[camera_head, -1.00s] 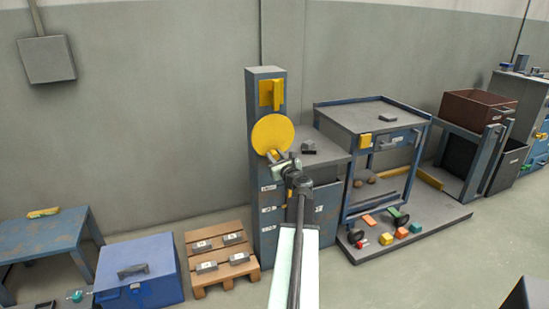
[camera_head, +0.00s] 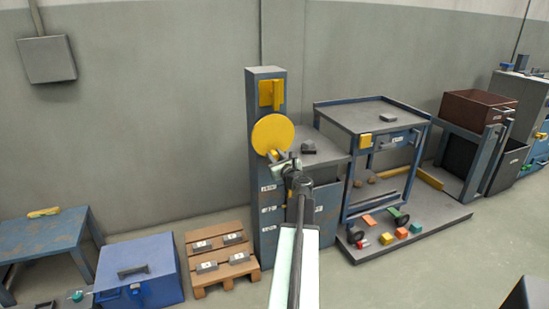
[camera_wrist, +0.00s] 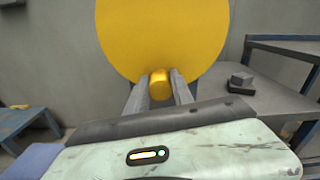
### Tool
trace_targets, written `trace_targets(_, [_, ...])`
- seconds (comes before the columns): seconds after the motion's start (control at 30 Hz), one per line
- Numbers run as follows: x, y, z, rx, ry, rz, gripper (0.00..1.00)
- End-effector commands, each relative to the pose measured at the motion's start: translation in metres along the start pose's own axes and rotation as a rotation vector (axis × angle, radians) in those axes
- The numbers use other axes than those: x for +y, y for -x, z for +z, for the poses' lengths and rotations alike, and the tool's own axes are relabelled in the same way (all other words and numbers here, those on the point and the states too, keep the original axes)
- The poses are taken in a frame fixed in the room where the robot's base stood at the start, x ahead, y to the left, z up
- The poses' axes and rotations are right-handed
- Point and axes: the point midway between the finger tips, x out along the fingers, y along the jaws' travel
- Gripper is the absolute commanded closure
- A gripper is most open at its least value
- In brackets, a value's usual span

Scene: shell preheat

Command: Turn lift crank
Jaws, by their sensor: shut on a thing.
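The lift crank is a round yellow disc (camera_head: 272,134) on the front of a blue-grey column (camera_head: 264,190). It also fills the upper middle of the wrist view (camera_wrist: 165,35). A short yellow crank knob (camera_wrist: 160,84) stands out from the disc's lower edge. My gripper (camera_wrist: 160,88) is shut on this knob, with one grey finger on each side. In the head view my gripper (camera_head: 279,159) reaches the bottom of the disc and partly hides the knob.
A yellow bracket (camera_head: 271,94) is on the column above the disc. A grey bench (camera_head: 325,152) adjoins the column at right, with a small dark block (camera_head: 309,147) on it. A blue cart (camera_head: 365,117) stands further right. A wooden pallet (camera_head: 205,284) with several metal blocks lies at left.

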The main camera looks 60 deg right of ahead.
Motion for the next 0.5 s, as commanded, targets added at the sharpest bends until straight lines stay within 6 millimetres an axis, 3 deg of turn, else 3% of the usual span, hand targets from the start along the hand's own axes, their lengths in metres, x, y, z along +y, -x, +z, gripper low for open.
trace_targets(0.5, [-0.0035, 0.0004, -0.0016, 0.0, 0.084, 0.005, 1.0])
